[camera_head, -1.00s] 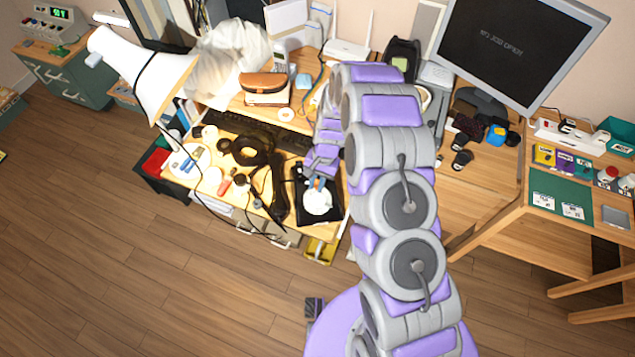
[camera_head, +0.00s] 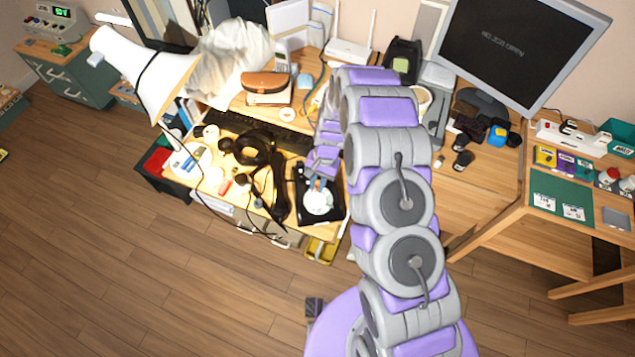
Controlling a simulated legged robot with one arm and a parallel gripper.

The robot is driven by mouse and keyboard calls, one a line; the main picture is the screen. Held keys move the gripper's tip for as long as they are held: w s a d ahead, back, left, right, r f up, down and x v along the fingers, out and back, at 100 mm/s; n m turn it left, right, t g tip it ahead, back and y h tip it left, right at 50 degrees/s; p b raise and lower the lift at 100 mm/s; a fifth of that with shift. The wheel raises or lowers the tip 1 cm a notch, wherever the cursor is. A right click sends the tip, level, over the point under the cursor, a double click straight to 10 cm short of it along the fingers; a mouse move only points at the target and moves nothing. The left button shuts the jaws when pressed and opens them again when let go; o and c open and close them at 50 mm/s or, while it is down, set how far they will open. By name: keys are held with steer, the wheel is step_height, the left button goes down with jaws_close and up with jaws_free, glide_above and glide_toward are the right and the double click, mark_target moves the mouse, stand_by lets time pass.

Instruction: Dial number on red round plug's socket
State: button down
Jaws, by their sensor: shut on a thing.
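A black dial phone (camera_head: 302,213) with a round white dial (camera_head: 318,203) sits at the front edge of the wooden desk. My gripper (camera_head: 317,186) reaches down from behind, its tip at the dial's upper edge. Whether the tip touches the dial is unclear. A long black thing, perhaps a handset (camera_head: 278,195), lies left of the phone. A small red item (camera_head: 226,187) lies farther left; I cannot tell whether it is the red round plug. No socket can be made out.
A dark keyboard (camera_head: 262,132), black coiled items (camera_head: 250,150) and a white lamp (camera_head: 150,75) crowd the left of the desk. A monitor (camera_head: 520,45) stands at the right. A side table (camera_head: 530,218) stands right.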

steer(key=shift+w+f, duration=0.2)
steer(key=shift+f, duration=0.2)
stand_by(0.3)
steer(key=shift+d, duration=0.55)
steer(key=shift+d+f, duration=0.1)
steer(key=shift+d, duration=0.05)
steer(key=shift+s+d+f, duration=0.1)
steer(key=shift+s+d, duration=0.05)
steer(key=shift+d, duration=0.35)
steer(key=shift+s, duration=0.1)
stand_by(0.3)
